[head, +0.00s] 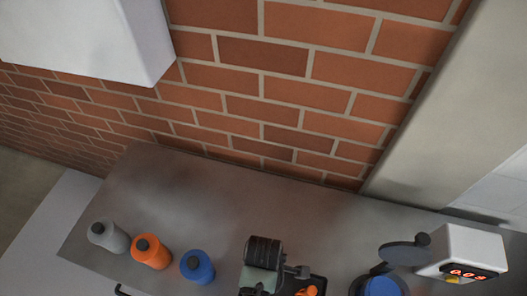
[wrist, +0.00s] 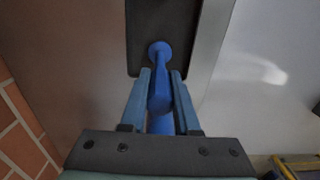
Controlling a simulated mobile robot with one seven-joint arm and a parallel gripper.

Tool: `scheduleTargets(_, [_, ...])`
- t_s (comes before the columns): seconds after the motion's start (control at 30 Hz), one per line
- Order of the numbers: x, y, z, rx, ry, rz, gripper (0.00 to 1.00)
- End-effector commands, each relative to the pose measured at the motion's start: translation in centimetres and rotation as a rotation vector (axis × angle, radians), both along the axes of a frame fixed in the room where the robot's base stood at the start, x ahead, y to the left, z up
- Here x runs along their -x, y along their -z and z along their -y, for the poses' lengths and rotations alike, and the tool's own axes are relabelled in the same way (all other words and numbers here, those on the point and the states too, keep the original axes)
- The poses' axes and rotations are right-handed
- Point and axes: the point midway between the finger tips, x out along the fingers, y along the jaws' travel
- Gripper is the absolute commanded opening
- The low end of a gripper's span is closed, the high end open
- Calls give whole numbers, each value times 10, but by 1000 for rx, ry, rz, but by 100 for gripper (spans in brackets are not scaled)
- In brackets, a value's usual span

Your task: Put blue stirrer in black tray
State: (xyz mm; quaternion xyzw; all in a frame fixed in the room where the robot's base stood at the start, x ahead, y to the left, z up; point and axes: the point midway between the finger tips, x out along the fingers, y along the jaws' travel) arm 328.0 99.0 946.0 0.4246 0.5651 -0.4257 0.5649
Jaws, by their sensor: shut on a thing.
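In the wrist view, my gripper (wrist: 161,76) is shut on the blue stirrer (wrist: 159,95), with one blue finger on each side of its shaft. The stirrer's round flared end points away from me, toward the top of the picture. The black tray (wrist: 142,30) is at the top of the wrist view, and the flared end overlaps its near part. I cannot tell whether the stirrer touches the tray. In the head view, the lower edge cuts off the work area, and my fingertips and the stirrer do not show clearly.
A grey bottle (head: 108,238), an orange bottle (head: 152,252) and a blue bottle (head: 197,267) stand at the left of the metal counter (head: 180,195). A white device with a red display (head: 465,252) stands at the right. A brick wall (head: 290,90) closes off the back.

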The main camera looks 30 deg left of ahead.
Motion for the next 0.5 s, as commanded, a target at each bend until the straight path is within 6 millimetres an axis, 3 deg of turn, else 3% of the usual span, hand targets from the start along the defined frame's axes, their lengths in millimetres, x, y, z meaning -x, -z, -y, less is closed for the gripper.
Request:
scheduleTargets(0.37, [-1,5,0,-1,1,2,0])
scheduleTargets(0.4, [0,5,0,0,1,1,33])
scheduleTargets(0.5, [-1,4,0,0,0,1,51])
